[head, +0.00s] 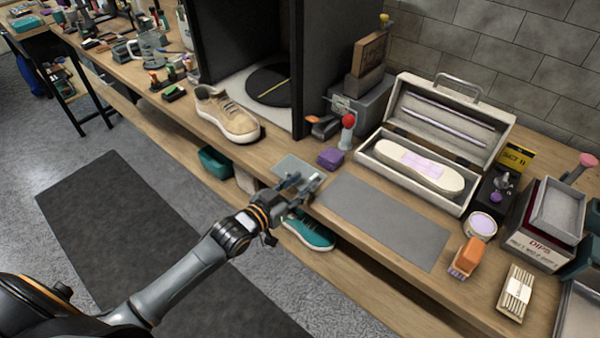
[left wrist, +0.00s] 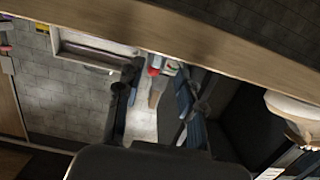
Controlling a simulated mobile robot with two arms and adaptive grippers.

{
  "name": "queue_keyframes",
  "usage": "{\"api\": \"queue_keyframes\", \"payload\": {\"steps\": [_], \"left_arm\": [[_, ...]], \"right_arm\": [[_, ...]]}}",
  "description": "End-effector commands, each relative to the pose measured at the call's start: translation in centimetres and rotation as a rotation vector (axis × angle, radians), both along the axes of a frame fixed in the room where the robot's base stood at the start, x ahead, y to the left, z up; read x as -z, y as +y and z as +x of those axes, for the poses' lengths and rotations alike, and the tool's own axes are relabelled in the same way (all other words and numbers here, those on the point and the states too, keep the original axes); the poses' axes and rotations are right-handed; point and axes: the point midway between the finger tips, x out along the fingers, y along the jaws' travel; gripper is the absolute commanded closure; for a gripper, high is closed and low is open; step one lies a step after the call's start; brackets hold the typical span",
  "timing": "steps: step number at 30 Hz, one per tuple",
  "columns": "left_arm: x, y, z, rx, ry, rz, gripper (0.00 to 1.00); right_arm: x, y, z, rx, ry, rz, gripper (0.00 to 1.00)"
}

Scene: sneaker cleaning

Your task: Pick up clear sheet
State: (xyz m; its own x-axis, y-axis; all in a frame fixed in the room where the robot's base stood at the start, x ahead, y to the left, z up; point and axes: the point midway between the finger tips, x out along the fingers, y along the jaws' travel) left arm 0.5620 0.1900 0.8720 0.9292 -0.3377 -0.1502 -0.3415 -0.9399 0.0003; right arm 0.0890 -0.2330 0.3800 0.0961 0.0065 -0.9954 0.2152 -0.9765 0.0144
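The clear sheet (head: 297,166) is a small, pale, see-through rectangle at the front edge of the workbench, left of the grey mat. My left gripper (head: 302,185) is right at its near side, at the bench edge. In the left wrist view my left gripper's two dark fingers (left wrist: 157,98) stand well apart, so it is open. A pale patch shows between them; I cannot tell whether it is the sheet or the wall. I cannot tell whether the fingers touch the sheet. My right gripper is in neither view.
A purple block (head: 331,158) and a red-knobbed stand (head: 347,131) are just beyond the sheet. A tan sneaker (head: 227,115) stands to the left. The grey mat (head: 385,218) is bare. An open case (head: 372,156) lies behind it. A teal shoe (head: 309,233) sits below the bench top.

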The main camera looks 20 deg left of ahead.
Motion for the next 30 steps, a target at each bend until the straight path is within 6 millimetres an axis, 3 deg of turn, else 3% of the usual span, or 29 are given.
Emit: {"api": "queue_keyframes", "payload": {"steps": [9,18,20,24,30], "left_arm": [[0.5,-2.1,3.9,0.0,-0.002,-0.001,0.62],[0.7,-2.3,4.4,0.001,-0.001,0.0,0.62],[0.7,-2.3,4.4,0.001,-0.001,0.0,0.7],[0.7,-2.2,4.4,0.0,-0.001,0.001,0.99],[0.7,-2.2,4.4,0.0,-0.001,0.001,1.0]], "right_arm": [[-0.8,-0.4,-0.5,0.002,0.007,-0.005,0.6],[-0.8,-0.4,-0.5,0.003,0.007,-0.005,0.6],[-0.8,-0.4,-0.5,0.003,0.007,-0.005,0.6],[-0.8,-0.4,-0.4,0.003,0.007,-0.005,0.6],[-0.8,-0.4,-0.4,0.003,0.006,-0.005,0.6]]}}
